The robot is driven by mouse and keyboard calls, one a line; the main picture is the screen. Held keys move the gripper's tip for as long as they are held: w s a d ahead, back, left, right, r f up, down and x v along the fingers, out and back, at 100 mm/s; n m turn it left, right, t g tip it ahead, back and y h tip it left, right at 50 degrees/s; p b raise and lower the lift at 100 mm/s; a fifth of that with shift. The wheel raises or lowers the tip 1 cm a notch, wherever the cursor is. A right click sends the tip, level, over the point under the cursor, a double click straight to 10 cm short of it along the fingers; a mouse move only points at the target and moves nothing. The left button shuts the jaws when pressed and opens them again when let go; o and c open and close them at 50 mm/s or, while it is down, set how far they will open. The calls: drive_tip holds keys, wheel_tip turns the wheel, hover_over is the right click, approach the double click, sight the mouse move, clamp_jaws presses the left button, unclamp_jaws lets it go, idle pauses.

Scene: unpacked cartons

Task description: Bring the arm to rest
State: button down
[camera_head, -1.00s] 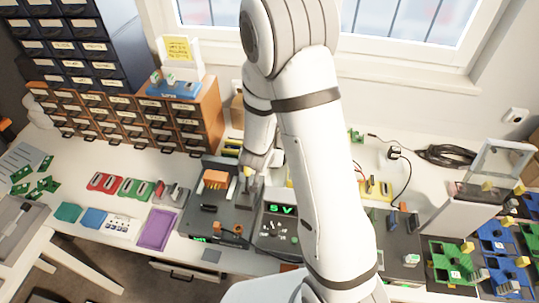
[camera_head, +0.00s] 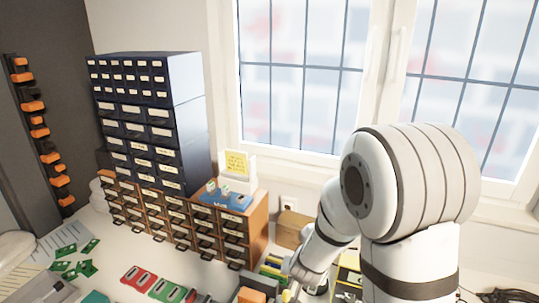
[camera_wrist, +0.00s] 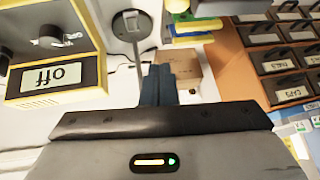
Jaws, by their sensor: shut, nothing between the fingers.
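My gripper (camera_wrist: 160,84) shows in the wrist view with its dark fingers together and nothing between them. It points toward a cardboard box (camera_wrist: 190,68) behind it. In the head view my white arm fills the right side, and the gripper end is low in the picture, where its fingers cannot be made out. The arm is bent, with its big round joint in front of the window.
A yellow device (camera_wrist: 55,80) with a display is at the wrist view's left. A brown drawer cabinet (camera_head: 185,222) stands near a tall dark blue one (camera_head: 150,120). Green boards (camera_head: 75,262) lie on the white bench. The cardboard box (camera_head: 292,228) is near the wall.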

drive_tip(key=s+d+r+n+g, duration=0.1)
drive_tip(key=s+d+r, duration=0.1)
drive_tip(key=s+r, duration=0.7)
drive_tip(key=s+d+r+n+g, duration=0.2)
drive_tip(key=s+d+r, duration=0.1)
drive_tip(key=s+r, duration=0.6)
drive_tip(key=s, duration=0.3)
drive_tip(key=shift+s+d+n+g, duration=0.25)
drive_tip(key=shift+s+n+g, duration=0.05)
drive_tip(key=shift+s, duration=0.05)
